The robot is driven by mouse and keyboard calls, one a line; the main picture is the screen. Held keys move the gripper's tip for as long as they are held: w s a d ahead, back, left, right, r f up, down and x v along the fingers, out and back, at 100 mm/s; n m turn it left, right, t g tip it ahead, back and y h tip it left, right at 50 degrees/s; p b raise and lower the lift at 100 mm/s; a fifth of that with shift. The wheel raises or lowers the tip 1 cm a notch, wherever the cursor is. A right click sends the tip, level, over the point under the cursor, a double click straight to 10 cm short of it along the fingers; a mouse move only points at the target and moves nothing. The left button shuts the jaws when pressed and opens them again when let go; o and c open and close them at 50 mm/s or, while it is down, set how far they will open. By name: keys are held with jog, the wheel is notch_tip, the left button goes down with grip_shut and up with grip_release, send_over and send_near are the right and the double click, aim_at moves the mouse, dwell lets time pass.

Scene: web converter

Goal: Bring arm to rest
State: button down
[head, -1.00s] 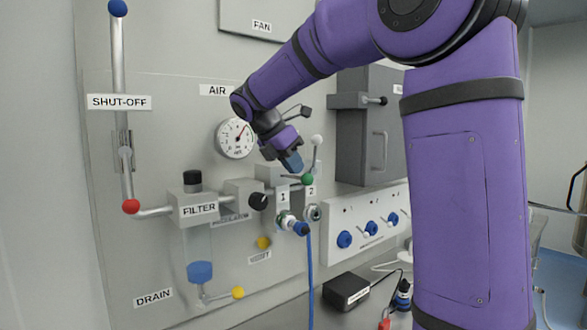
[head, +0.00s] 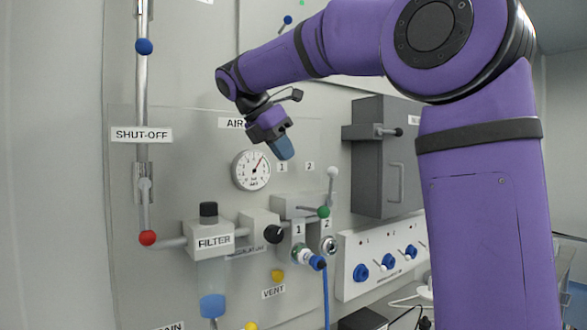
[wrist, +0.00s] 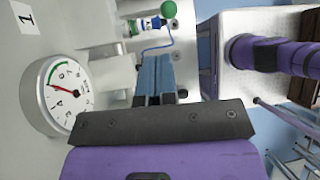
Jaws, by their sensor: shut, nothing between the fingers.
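My gripper (head: 283,148) hangs in front of the wall panel, up and to the right of the round pressure gauge (head: 251,170), with blue fingers. In the wrist view its fingers (wrist: 154,75) lie side by side, shut, with nothing between them. The gauge (wrist: 65,95) is close beside it at the left there. My purple arm reaches in from the right in the head view, its forearm raised and roughly level. The gripper appears clear of the panel parts; its exact distance from the panel is hard to tell.
Below the gripper are the green-tipped lever (head: 323,212), the white-knobbed lever (head: 332,173) and a blue hose (head: 326,295). The filter (head: 213,240) and red-knobbed shut-off pipe (head: 147,238) are left. A grey box (head: 370,190) protrudes right of the gripper.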

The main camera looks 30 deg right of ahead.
jog(key=s+a+f+m+t+y, duration=0.2)
jog(key=s+f+m+t+y, duration=0.1)
jog(key=s+f+m, duration=0.6)
jog(key=s+a+f+m+t+y, duration=0.3)
jog(key=s+f+m, duration=0.6)
jog(key=s, duration=0.7)
notch_tip(320, 180, down, 3)
jog(key=shift+a+r+m+t+y, duration=0.2)
jog(key=shift+a+m+t+y, duration=0.1)
jog(key=shift+m+y, duration=0.1)
jog(key=shift+s+d, duration=0.1)
jog(key=shift+d, duration=0.1)
